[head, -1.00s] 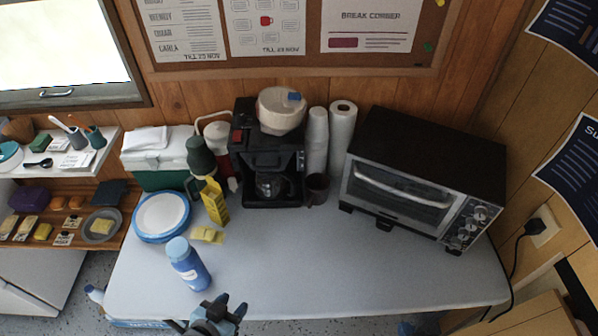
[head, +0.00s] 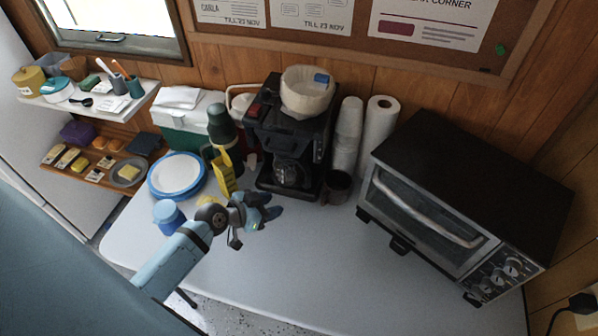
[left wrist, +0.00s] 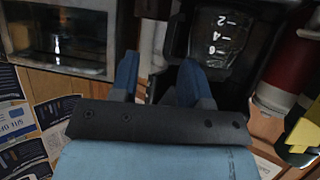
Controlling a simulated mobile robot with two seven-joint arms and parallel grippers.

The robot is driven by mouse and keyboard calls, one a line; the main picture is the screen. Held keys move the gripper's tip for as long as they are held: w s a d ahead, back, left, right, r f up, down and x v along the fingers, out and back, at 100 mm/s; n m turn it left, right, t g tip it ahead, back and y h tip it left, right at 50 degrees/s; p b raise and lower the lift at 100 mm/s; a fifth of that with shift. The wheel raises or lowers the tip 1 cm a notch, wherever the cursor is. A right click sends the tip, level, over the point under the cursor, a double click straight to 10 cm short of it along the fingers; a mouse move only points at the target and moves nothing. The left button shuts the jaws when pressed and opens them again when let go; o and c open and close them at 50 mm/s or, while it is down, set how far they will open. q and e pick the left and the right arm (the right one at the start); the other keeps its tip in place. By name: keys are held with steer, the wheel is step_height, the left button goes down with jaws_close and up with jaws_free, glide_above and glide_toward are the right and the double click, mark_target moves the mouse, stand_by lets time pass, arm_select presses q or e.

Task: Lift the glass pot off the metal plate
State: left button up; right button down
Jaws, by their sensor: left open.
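The glass pot (head: 290,172) is a dark, see-through jug standing upright in the lower bay of the black coffee maker (head: 262,135). In the left wrist view the pot (left wrist: 217,38) shows white level marks. The metal plate beneath it cannot be made out clearly. My left gripper (head: 272,206) is open and empty, in front of the coffee maker and a little below the pot in the picture, apart from it. In the left wrist view its fingers (left wrist: 158,78) are spread, with nothing between them. My right gripper is not in view.
A dark mug (head: 337,186), stacked cups (head: 347,135) and a paper roll (head: 379,132) stand right of the coffee maker. A toaster oven (head: 465,185) is further right. The front tabletop (head: 330,265) is clear.

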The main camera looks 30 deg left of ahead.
mark_target(306, 185)
arm_select(q)
steer(key=shift+t+h, duration=0.4)
steer(key=w, duration=0.3)
steer(key=w+f, duration=0.1)
steer(key=w, duration=0.2)
steer(key=w+d, duration=0.1)
steer(key=w, duration=0.1)
steer(key=shift+w+f+p, duration=0.15)
steer(key=shift+w+p, duration=0.15)
steer(key=shift+w, duration=0.1)
steer(key=shift+f+p+x, duration=0.15)
steer(key=shift+f+x, duration=0.05)
steer(key=shift+x, duration=0.8)
steer(key=shift+f+p+x, duration=0.15)
steer(key=shift+f+x, duration=0.05)
steer(key=shift+x, duration=0.8)
steer(key=shift+f+p+x, duration=0.15)
steer(key=shift+f+x, duration=0.05)
steer(key=shift+x, duration=0.8)
steer(key=shift+s+a+m, duration=0.2)
steer(key=shift+m, duration=0.1)
jaws_close()
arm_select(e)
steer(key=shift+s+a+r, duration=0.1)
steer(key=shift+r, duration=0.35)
